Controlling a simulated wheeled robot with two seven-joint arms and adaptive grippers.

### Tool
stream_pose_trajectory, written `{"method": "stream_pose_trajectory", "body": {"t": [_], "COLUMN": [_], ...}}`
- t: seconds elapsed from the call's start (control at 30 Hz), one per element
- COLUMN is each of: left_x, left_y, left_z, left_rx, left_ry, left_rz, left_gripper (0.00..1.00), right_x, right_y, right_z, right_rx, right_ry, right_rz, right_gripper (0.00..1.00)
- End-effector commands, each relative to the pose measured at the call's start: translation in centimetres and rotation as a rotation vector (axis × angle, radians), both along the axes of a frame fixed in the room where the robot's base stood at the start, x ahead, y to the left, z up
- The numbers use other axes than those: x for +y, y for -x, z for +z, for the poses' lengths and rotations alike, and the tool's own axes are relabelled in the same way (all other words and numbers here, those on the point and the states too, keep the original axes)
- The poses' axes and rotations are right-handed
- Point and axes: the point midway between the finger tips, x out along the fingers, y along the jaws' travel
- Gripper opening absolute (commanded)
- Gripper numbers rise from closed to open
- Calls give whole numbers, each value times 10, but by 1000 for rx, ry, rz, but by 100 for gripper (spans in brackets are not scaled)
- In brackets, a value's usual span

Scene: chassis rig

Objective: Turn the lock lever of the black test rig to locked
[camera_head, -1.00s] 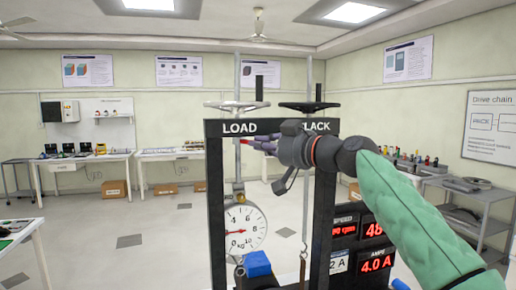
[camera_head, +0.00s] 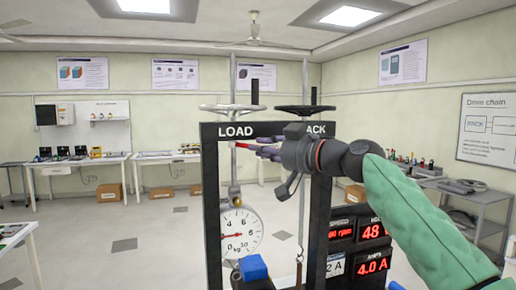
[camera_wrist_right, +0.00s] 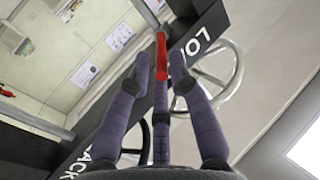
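The black test rig (camera_head: 212,205) stands in front of me, an upright frame with white lettering on its top bar. A red bar (camera_head: 242,146), which looks like the lock lever's handle, sits just under the word LOAD. My right gripper (camera_head: 262,150) reaches in from the right, with its fingers pointing left at that bar. In the right wrist view the red bar (camera_wrist_right: 161,56) lies in line with the middle finger, between the two spread outer fingers. The gripper (camera_wrist_right: 150,48) looks open; whether it touches the bar is unclear. The lever's pivot is hidden. My left gripper is not in view.
Two handwheels, one light (camera_head: 232,107) and one dark (camera_head: 305,109), top the rig. A round dial scale (camera_head: 238,232) hangs inside the frame above a blue block (camera_head: 253,267). Red digital displays (camera_head: 371,248) stand at the right. Benches line the walls; the floor at left is clear.

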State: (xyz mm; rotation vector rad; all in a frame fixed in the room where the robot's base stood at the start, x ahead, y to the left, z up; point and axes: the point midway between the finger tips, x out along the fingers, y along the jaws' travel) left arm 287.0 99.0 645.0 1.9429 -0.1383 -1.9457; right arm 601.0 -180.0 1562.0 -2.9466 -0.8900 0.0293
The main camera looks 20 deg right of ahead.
Motion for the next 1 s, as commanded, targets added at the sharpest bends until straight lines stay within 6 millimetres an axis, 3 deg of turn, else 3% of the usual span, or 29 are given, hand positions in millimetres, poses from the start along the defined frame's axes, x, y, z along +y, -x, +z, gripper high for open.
{"method": "stream_pose_trajectory", "body": {"t": [0.5,0.7,1.0], "left_x": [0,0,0], "left_y": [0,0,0], "left_z": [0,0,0], "left_rx": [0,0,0], "left_ry": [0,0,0], "left_rz": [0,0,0], "left_gripper": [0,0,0], "right_x": [-50,-56,-57], "right_y": [73,84,85], "right_z": [1,0,0], "right_rx": [-3,-2,-2], "right_ry": [-1,0,0], "right_rz": [-3,-1,0], "right_gripper": [21,21,21]}}
